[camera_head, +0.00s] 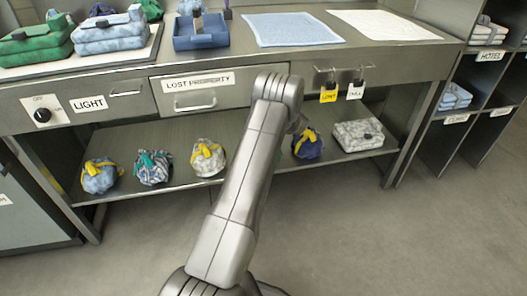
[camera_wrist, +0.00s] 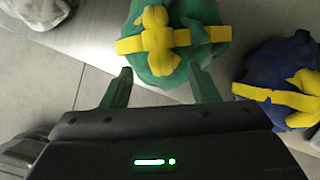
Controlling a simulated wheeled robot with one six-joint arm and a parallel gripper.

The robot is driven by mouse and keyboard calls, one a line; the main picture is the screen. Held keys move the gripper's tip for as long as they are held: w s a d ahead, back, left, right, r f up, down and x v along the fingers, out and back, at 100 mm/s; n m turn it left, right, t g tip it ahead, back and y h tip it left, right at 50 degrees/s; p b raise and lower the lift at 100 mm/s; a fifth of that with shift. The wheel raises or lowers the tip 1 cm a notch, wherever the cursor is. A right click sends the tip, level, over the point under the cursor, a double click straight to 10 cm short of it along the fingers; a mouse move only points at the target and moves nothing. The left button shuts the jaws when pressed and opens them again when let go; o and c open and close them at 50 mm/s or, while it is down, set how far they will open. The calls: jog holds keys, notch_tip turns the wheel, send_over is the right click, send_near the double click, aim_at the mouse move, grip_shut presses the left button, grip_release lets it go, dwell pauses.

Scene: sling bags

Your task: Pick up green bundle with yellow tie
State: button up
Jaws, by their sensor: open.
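The green bundle with a yellow tie (camera_wrist: 205,14) is at the top middle of the wrist view, its far part cut off by the frame edge. Its yellow knot faces the camera. My gripper (camera_wrist: 160,68) is open and empty, with its two green fingers pointing at the bundle's near side. The right fingertip looks close to the bundle's edge; I cannot tell whether they touch. In the head view my arm hides both the green bundle and the gripper at the lower shelf.
A blue bundle with a yellow tie (camera_wrist: 268,80) lies just right of the green one; it also shows in the head view (camera_head: 307,147). A white-grey bundle with a yellow tie (camera_head: 207,161) is to the left. The lower shelf (camera_head: 235,193) lies under the drawer counter (camera_head: 270,62).

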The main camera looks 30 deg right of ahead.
jog(key=w, duration=0.2)
jog(key=w+a+b, duration=0.1)
jog(key=w, duration=0.1)
jog(key=shift+w+f, duration=0.1)
jog(key=shift+f, duration=0.05)
jog(key=shift+w+a+f+b, duration=0.1)
jog(key=shift+w+f+b, duration=0.15)
jog(key=shift+f+b, duration=0.15)
jog(key=shift+f, duration=0.3)
grip_shut()
